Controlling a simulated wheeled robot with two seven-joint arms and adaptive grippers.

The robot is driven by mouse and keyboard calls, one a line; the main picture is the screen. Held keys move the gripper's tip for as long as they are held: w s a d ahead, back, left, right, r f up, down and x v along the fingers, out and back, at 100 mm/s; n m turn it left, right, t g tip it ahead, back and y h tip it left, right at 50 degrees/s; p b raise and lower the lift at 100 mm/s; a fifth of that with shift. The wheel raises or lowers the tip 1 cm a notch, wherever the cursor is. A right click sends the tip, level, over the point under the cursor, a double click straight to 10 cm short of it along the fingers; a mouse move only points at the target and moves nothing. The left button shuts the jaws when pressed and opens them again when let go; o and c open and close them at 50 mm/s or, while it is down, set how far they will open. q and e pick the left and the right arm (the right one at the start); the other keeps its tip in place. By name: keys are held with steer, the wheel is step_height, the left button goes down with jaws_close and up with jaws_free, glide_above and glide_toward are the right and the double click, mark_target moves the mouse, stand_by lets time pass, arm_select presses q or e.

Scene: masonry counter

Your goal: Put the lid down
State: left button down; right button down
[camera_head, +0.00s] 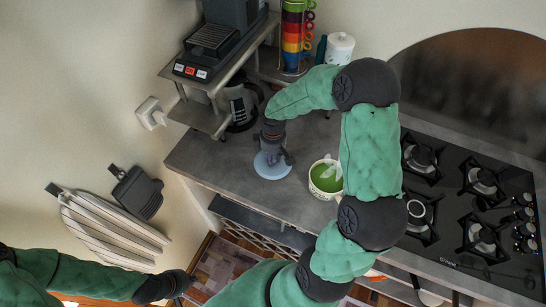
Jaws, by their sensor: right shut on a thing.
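A round pale blue lid (270,173) is under my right gripper (274,154), near the front left part of the grey counter (222,170). My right gripper points down and is shut on the lid at its middle. I cannot tell whether the lid touches the counter or is just above it. A white pot (314,189) with green contents stands to the right of the lid, apart from it and partly hidden by my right arm. My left gripper (188,282) is low in the view, off the counter; its fingers are too small and dark to read.
A black gas hob (470,215) fills the right side. A metal shelf (207,118) with a coffee machine (212,45) stands at the back left. Stacked coloured cups (292,35) and a white canister (340,49) stand behind. Counter left of the lid is clear.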

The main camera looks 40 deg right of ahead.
steer(key=shift+f, duration=0.15)
steer(key=c, duration=1.5)
jaws_free()
steer(key=shift+f, duration=0.1)
steer(key=o, duration=0.4)
steer(key=shift+r, duration=0.3)
step_height(320, 180, up, 12)
steer(key=shift+f+p, duration=0.1)
steer(key=shift+p, duration=1)
